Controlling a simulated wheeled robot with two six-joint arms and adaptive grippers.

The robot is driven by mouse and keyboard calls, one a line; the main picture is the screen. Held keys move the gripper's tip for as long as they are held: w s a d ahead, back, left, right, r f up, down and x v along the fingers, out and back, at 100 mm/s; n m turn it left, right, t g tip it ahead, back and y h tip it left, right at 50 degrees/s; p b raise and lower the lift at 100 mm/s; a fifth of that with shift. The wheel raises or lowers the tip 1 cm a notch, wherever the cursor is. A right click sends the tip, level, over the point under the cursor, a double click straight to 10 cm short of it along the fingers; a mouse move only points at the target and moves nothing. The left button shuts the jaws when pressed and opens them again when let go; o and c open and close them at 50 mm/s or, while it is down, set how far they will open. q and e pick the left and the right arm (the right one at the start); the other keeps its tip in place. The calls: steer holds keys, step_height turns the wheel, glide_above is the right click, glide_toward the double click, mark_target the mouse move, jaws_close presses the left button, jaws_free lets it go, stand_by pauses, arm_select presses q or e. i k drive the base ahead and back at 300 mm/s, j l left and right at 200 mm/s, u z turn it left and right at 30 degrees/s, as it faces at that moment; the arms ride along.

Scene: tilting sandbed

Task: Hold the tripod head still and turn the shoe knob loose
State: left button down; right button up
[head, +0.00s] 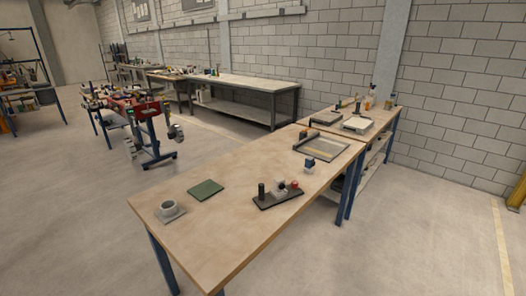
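A dark base plate (278,201) lies on the near wooden table, right of its middle. A black upright cylinder (261,191) stands at its left end, a small black-and-white part (281,187) sits near its middle, and a small red knob-like part (295,186) is at its right. This may be the tripod head with its shoe knob, but it is too small to tell. A small blue block-like part (310,163) with a pale piece below it stands just behind. Neither of my grippers is in view, and nothing touches these parts.
A second bench (376,113) adjoins behind. Floor before the table is clear.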

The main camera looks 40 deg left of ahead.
mark_target(294, 183)
steer(key=i+l+u, duration=0.25)
steer(key=u, duration=0.15)
steer(key=i+l+u, duration=0.2)
steer(key=l+u, duration=0.2)
steer(key=i+l+u, duration=0.15)
steer(key=l+u, duration=0.15)
steer(key=u, duration=0.15)
steer(key=i+l+u, duration=0.1)
steer(key=l+u, duration=0.7)
steer(key=l, duration=0.1)
